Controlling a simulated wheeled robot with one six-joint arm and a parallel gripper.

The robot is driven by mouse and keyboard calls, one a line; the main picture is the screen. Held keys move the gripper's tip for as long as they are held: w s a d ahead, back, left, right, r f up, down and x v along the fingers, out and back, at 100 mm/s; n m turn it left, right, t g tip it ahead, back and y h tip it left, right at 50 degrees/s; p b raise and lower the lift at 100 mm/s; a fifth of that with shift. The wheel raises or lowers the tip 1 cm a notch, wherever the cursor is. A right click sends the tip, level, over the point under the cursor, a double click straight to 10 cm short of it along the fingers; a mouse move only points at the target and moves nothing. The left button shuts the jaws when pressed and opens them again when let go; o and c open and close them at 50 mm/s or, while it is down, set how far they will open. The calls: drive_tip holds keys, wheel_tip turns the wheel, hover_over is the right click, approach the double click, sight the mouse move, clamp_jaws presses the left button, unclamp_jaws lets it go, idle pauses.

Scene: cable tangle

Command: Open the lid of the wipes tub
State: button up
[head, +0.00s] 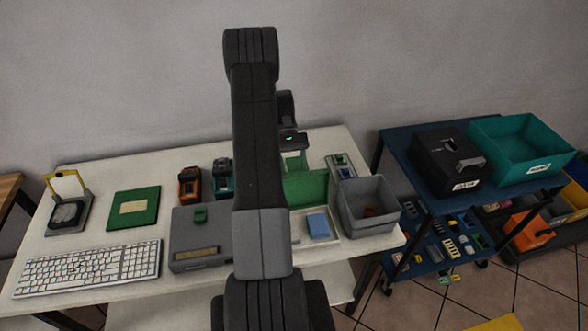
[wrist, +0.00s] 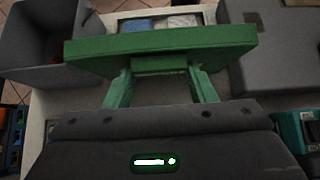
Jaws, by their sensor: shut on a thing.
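The wipes tub is a pale low box (head: 348,234) near the right end of the white table, partly hidden behind my arm in the head view. Its green lid (head: 308,187) stands raised at the tub's far side, and blue and white contents show in the open tub. In the wrist view the lid (wrist: 160,45) spans the picture, seen nearly edge-on, with a small green tab (wrist: 160,64) toward me. My gripper (wrist: 160,75) is shut on the lid at this tab, one finger on each side. In the head view its fingertips are hard to make out.
A grey open bin (head: 368,207) stands close to the tub's right. A grey box (head: 200,238) is at its left, past my arm. A small tray (head: 341,165) lies behind the bin. A keyboard (head: 90,268) and a green board (head: 134,208) are farther left.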

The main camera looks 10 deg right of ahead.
drive_tip(key=shift+s+f, duration=0.2)
drive_tip(key=shift+f, duration=0.15)
drive_tip(key=o, duration=1.4)
drive_tip(key=shift+c, duration=0.2)
drive_tip(key=shift+r, duration=0.1)
drive_tip(key=shift+w, duration=0.1)
drive_tip(key=b+v, duration=0.1)
drive_tip(key=v, duration=0.4)
drive_tip(key=shift+w+r+b, duration=0.15)
drive_tip(key=shift+w+b, duration=0.25)
drive_tip(key=shift+v, duration=0.8)
drive_tip(key=shift+r, duration=0.1)
